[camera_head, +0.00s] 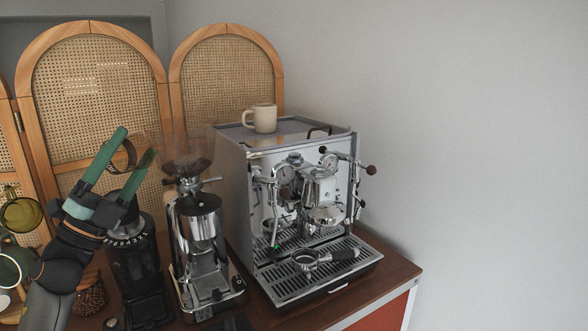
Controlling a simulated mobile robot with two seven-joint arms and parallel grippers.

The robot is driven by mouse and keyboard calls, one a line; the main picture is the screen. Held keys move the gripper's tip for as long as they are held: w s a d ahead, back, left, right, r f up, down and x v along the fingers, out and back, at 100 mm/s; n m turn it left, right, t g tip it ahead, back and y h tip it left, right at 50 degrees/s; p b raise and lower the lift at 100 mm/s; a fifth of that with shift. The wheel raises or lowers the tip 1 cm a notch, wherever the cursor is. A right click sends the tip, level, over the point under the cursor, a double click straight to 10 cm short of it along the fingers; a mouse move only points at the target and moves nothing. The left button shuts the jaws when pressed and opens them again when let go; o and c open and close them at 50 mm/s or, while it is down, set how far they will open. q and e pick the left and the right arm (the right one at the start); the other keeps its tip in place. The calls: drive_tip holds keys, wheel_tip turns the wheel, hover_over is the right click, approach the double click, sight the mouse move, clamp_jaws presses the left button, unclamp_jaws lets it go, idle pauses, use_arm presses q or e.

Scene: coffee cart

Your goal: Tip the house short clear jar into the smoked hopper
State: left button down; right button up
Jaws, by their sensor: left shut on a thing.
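My left gripper (135,146), with green fingers, is raised at the left above the black grinder. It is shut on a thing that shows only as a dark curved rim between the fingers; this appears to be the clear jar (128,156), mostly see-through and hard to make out. Its contents cannot be told. The smoked hopper (186,150), a brownish see-through funnel, sits on top of the chrome grinder (198,228), just right of the gripper and apart from the fingers. My right gripper is not in view.
The black grinder (138,265) stands below the left gripper. The espresso machine (232,190) stands right of the chrome grinder, with a beige mug (264,118) on top and a portafilter (306,259) on its drip tray. Rattan screens (95,85) stand behind. An olive glass (20,214) is at far left.

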use_arm(q)
drive_tip(key=s+d+f, duration=0.1)
drive_tip(key=d+f, duration=0.2)
drive_tip(key=f, duration=0.3)
drive_tip(key=s+d+f, duration=0.2)
drive_tip(key=f, duration=0.5)
drive_tip(key=s+d+f+n+t+y, duration=0.2)
drive_tip(key=s+f+n+t+y, duration=0.3)
drive_tip(key=s+f+y, duration=1)
wheel_tip(320, 180, down, 4)
drive_tip(key=shift+s+n+y, duration=0.4)
drive_tip(key=shift+s+n, duration=0.25)
drive_tip(key=shift+n, duration=0.55)
